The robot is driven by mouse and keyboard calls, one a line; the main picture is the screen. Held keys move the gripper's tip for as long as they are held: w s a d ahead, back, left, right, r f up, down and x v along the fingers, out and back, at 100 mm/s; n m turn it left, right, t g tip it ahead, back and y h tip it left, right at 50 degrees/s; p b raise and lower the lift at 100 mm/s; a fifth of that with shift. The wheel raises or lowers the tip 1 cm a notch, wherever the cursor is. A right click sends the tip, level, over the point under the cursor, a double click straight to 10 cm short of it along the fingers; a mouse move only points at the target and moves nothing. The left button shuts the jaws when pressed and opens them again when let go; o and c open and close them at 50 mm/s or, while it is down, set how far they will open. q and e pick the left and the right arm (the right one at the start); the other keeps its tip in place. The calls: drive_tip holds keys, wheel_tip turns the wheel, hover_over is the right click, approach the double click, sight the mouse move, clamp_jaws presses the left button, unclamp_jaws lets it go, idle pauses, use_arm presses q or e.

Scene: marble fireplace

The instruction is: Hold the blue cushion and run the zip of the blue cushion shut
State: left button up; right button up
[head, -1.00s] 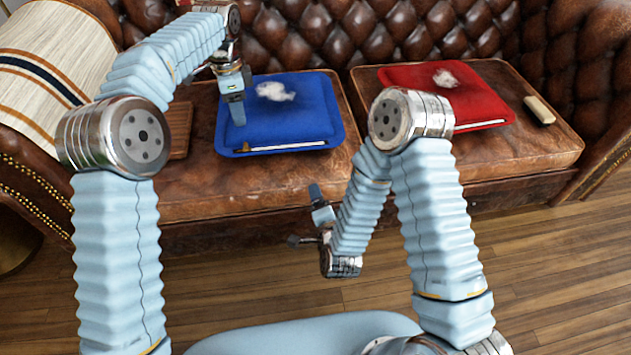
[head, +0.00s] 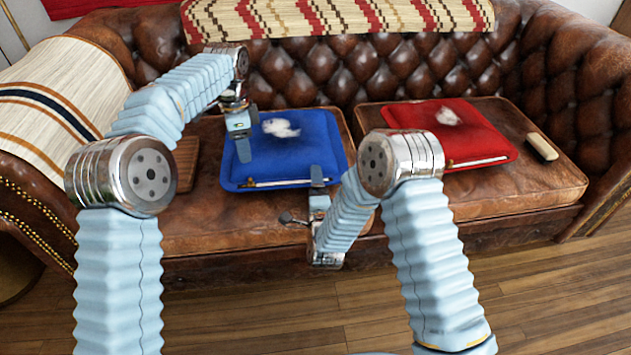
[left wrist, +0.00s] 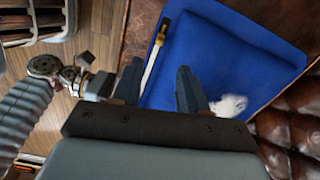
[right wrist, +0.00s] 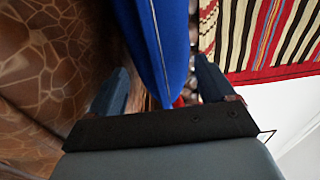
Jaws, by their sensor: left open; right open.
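The blue cushion (head: 290,150) lies flat on the left sofa seat, with white stuffing (head: 281,128) on top. Its pale zip line (head: 285,183) runs along the front edge, with a small brass-coloured pull (head: 248,184) at the left end. The zip also shows in the left wrist view (left wrist: 152,62). My left gripper (head: 241,148) is open over the cushion's left side. My right gripper (head: 317,180) is open at the cushion's front edge, right of the middle. In the right wrist view the cushion's edge (right wrist: 160,45) lies between the open fingers; contact cannot be told.
A red cushion (head: 450,135) with white stuffing lies on the right seat. A pale block (head: 541,147) is right of it. A brown wooden item (head: 186,163) lies left of the blue cushion. Blankets drape the left arm (head: 55,85) and sofa back (head: 340,16).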

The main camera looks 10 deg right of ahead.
drive_tip(key=shift+w, duration=0.95)
drive_tip(key=shift+c, duration=0.3)
